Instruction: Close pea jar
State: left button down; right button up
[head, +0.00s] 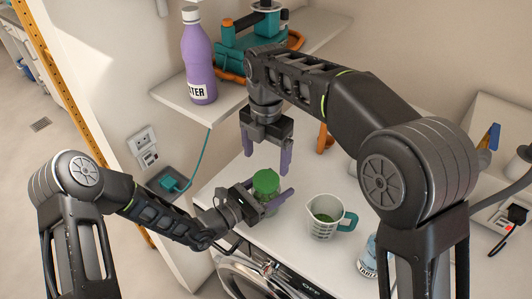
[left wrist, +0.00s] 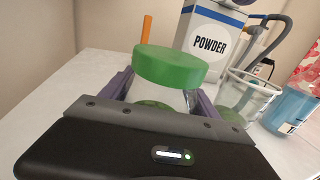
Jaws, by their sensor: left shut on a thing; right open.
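The pea jar is a clear jar (left wrist: 157,94) with a green lid (head: 265,182) on top. It stands on the white counter, with green contents low inside it. In the left wrist view the green lid (left wrist: 171,65) sits on the jar's mouth; I cannot tell whether it is screwed tight. My left gripper (head: 272,201) is shut on the jar, its purple fingers on either side of the glass below the lid. My right gripper (head: 267,155) is open and empty, pointing down above the jar and apart from the lid.
A labelled bottle (head: 367,256) stands near the front edge. A purple bottle (head: 199,65) stands on the shelf (head: 178,98). A powder box (left wrist: 209,38) stands behind the jar.

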aim_at(266, 179)
notch_tip(266, 179, down, 7)
jog(key=shift+f, duration=0.2)
jog(key=shift+c, duration=0.2)
